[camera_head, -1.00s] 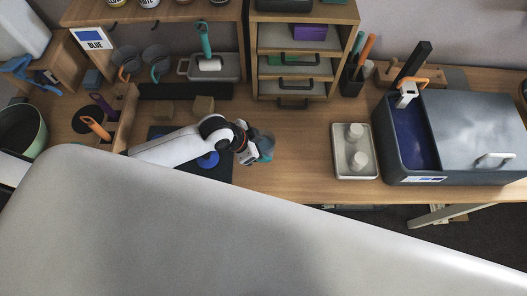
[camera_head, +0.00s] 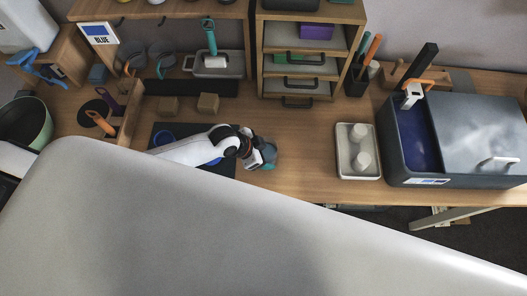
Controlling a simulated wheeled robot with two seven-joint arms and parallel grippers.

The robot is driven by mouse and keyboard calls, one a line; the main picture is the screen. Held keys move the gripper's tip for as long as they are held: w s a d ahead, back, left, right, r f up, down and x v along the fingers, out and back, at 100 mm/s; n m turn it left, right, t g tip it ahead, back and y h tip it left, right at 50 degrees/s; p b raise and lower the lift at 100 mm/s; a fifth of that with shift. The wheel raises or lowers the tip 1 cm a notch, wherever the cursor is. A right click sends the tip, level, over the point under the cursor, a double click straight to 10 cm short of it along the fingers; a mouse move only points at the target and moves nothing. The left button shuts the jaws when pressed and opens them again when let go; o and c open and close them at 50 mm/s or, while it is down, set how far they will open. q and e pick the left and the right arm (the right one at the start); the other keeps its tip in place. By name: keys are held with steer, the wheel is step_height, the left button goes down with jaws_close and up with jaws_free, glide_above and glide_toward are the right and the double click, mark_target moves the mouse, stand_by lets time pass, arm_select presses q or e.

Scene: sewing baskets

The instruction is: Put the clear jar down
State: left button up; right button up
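My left arm reaches in over the dark mat (camera_head: 221,172) on the table. My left gripper (camera_head: 257,153) is at the mat's right edge, seen from above. A small greyish, see-through rounded thing with teal at its lower edge, which looks like the clear jar (camera_head: 268,154), is at its fingertips. The gripper appears shut on it; the fingers are partly hidden. The jar is low over the table, at or just past the mat's right edge. I cannot tell whether it touches the surface. My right gripper is not in view.
Bare wood (camera_head: 305,150) lies right of the jar, up to a white tray (camera_head: 343,170) with two pale pieces. A dark bin (camera_head: 398,160) stands farther right. Wooden blocks (camera_head: 208,103) and drawers (camera_head: 297,71) are behind.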

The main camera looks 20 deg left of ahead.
arm_select(q)
steer(key=shift+o, duration=0.3)
steer(key=shift+r, duration=0.15)
steer(key=v, duration=1.2)
steer(key=shift+s, duration=0.1)
